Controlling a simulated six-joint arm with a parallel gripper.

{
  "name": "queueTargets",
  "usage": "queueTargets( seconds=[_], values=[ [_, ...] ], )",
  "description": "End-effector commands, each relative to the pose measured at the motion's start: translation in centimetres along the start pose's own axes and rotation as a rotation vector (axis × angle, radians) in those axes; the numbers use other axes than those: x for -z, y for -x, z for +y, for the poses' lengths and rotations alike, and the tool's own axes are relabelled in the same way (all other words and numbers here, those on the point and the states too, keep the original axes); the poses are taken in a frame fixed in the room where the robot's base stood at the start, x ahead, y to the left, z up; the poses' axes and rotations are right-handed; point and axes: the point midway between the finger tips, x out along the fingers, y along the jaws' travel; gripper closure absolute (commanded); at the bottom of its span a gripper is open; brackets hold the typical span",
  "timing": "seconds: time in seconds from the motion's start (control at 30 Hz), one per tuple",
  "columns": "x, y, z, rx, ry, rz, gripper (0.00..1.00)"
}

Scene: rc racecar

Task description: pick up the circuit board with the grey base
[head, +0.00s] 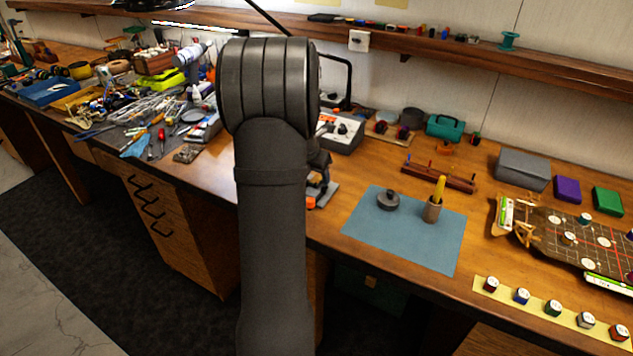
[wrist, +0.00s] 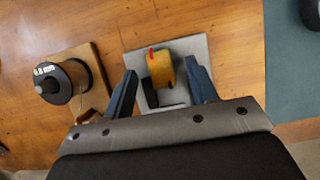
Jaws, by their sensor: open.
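The circuit board with the grey base (wrist: 193,47) lies on the wooden bench in the wrist view. In the head view, my arm hides my gripper and most of this spot; a grey plate edge (head: 328,195) shows just right of the arm.
A black cylinder on a wooden base (wrist: 72,80) stands close to my left finger in the wrist view. A blue mat (head: 400,236) lies to the right, with a pen cup (head: 432,211) and a round dark part (head: 388,201). Bare bench lies beyond the grey base.

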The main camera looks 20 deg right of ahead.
Motion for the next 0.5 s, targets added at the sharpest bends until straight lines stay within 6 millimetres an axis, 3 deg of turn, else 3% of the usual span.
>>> queueTargets(
  seconds=[0.1,0.37,0.5],
  values=[
    [0.00,-1.03,0.00,0.000,0.000,0.000,0.47],
    [-0.03,-1.16,0.00,0.000,0.000,-0.001,0.47],
    [-0.03,-1.15,0.00,0.000,0.000,-0.001,0.75]
  ],
)
